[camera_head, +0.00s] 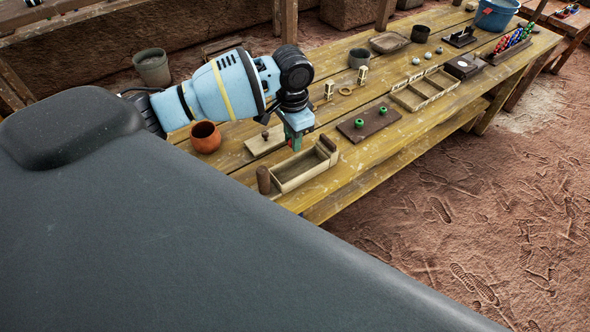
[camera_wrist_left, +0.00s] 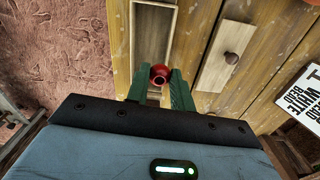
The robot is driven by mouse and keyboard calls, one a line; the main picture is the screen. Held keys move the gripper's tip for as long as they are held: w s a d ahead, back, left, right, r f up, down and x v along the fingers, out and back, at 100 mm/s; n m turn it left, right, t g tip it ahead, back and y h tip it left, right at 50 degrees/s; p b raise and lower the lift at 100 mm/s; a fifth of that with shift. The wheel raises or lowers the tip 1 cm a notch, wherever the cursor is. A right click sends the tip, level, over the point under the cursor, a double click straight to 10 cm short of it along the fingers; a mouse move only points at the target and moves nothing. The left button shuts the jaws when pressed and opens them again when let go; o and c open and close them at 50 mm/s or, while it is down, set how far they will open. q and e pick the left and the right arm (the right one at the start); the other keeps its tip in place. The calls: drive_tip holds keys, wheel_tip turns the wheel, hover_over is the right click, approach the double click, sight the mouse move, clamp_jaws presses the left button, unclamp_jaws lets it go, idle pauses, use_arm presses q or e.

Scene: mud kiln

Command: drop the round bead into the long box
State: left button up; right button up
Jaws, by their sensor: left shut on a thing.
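A red round bead (camera_wrist_left: 159,75) with a dark hole sits between the fingers of my left gripper (camera_wrist_left: 160,92) in the wrist view. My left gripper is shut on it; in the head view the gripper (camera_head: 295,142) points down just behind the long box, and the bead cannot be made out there. The long box (camera_head: 312,178) is a pale, open-topped wooden box on the workbench, and its inside looks empty. In the wrist view the long box (camera_wrist_left: 133,45) lies beyond the fingertips, its near end close to the bead. My right gripper is not in view.
A flat board with a knob (camera_head: 258,146) and an orange pot (camera_head: 205,138) lie left of the gripper. A dark board with green beads (camera_head: 368,124) and a divided tray (camera_head: 425,90) stand to the right on the workbench (camera_head: 400,136).

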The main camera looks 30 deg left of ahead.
use_arm(q)
drive_tip(key=shift+f, duration=0.3)
drive_tip(key=o, duration=1)
drive_tip(key=shift+o, duration=0.2)
drive_tip(key=shift+r, duration=0.15)
wheel_tip(320, 180, up, 8)
drive_tip(key=shift+f, duration=0.25)
